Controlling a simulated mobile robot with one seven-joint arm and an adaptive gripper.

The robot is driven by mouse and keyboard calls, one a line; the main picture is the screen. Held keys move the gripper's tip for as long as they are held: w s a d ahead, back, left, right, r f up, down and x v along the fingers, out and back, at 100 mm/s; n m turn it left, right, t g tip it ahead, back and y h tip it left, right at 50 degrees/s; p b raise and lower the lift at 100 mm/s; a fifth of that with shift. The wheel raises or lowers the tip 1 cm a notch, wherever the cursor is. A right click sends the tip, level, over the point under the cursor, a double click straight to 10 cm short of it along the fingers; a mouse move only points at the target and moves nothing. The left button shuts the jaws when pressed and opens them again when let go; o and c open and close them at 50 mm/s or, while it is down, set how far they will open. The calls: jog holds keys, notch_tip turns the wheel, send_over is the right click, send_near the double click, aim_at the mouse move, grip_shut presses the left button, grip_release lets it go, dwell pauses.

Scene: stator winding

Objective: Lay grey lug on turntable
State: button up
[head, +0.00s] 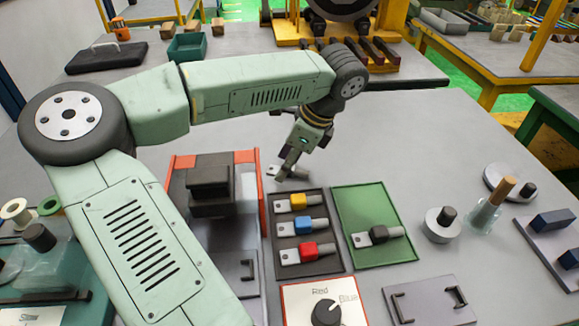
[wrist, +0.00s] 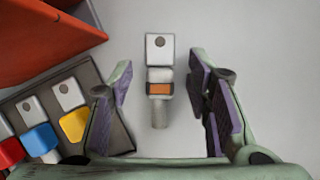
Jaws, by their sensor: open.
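My gripper (head: 290,168) is open and points down at the grey table behind the dark tray. In the wrist view, a lug with an orange band (wrist: 160,88) lies on the table between the spread fingers of my gripper (wrist: 160,75), touching neither. Its pale holed plate points up the picture. In the head view my gripper partly hides that lug. A lug with a dark grey or black block (head: 379,235) lies on the green mat (head: 350,204). A pale disc with a dark knob (head: 440,225) stands right of the mat; I cannot tell whether it is the turntable.
The dark tray (head: 312,262) holds yellow, blue and red lugs. An orange-sided fixture (head: 262,200) stands left of it. A dial box (head: 325,305) and a handled plate (head: 428,302) are in front. Another disc (head: 498,175) is at right. The table behind the mat is clear.

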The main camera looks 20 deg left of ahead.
jog(key=shift+c, duration=0.4)
grip_shut()
